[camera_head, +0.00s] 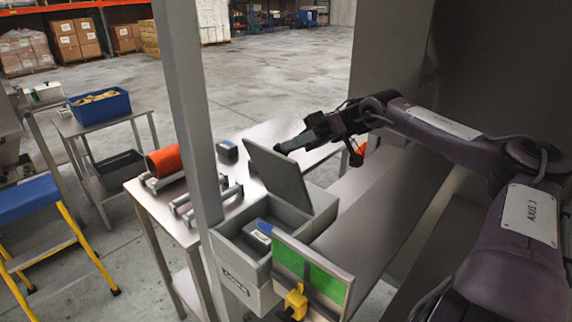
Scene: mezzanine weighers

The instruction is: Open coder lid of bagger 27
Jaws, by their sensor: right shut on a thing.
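The coder is a grey open-topped box (237,262) with a label on its front, at the lower middle of the head view. Its flat grey lid (275,175) stands raised at the back of the box, tilted, with the inside of the box exposed. My right gripper (286,148) reaches in from the right and is shut on the upper edge of the lid. A small blue-topped cartridge (258,238) sits inside the box. My left gripper is not in view. The bagger's number cannot be read.
A green screen panel (325,283) with a yellow fitting (296,301) stands at the box's right front. A grey post (186,85) rises at its left. An orange roll (165,161) lies on the steel table behind. A blue-and-yellow step (30,196) stands far left.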

